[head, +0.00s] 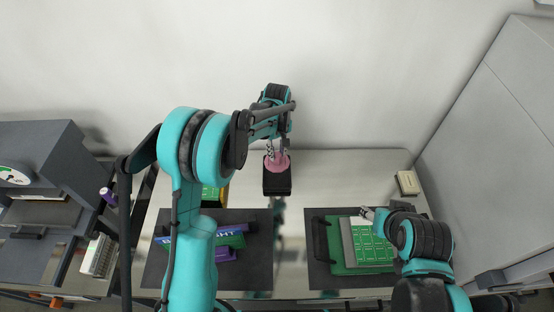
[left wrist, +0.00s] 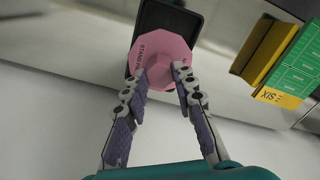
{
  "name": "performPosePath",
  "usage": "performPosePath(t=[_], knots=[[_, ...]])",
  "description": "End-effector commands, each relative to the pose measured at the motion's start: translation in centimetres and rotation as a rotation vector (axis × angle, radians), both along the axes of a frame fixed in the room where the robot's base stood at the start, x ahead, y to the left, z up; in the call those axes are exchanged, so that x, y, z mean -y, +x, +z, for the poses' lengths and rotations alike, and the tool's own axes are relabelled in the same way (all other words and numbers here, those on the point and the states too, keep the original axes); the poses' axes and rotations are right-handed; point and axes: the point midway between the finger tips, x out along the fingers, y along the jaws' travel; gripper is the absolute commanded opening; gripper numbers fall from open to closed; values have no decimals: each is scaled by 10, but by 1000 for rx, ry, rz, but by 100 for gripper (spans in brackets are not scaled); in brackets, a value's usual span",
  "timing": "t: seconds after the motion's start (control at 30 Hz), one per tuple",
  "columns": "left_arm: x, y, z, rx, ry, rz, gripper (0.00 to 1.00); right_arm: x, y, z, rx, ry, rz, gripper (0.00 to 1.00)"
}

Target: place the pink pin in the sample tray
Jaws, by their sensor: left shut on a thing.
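The pink pin (head: 277,163) has an eight-sided head with dark lettering; it also shows in the left wrist view (left wrist: 163,48). The pin overlaps a small black tray (head: 277,187), which looks like the sample tray and shows behind the pin in the left wrist view (left wrist: 186,18). I cannot tell whether pin and tray touch. My right gripper (head: 369,214) is by the green board at right; its fingers are too small to read.
A green board (head: 338,270) with a grid of labels lies on a dark mat at right. Yellow and green boxes (left wrist: 297,65) stand beside the black tray. Purple and green items (head: 228,240) lie on the left mat. A small beige block (head: 408,183) sits at back right.

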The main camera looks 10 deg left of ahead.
Motion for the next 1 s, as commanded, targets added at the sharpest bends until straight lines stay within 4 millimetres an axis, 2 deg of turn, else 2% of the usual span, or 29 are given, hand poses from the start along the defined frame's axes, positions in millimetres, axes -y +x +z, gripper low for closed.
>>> performPosePath(t=[0.3, 0.7, 0.73, 0.77, 0.8, 1.0], knots=[[-1, 1, -39, 0, 0, 0, 0, 0, 0, -12, 0, 0, 0, 49], [-1, 0, -45, 0, 0, 0, 0, 0, 0, -15, 0, 0, 0, 49], [-1, 0, -44, 0, 0, 0, 34, 0, 0, -14, 0, 0, 0, 49], [-1, 0, -43, 0, 0, 0, 42, 0, 0, -14, 0, 0, 0, 49], [0, 0, -43, 0, 0, 0, 47, 0, 0, -14, 0, 0, 0, 49], [-1, 0, -43, 0, 0, 0, 47, 0, 0, -14, 0, 0, 0, 49]])
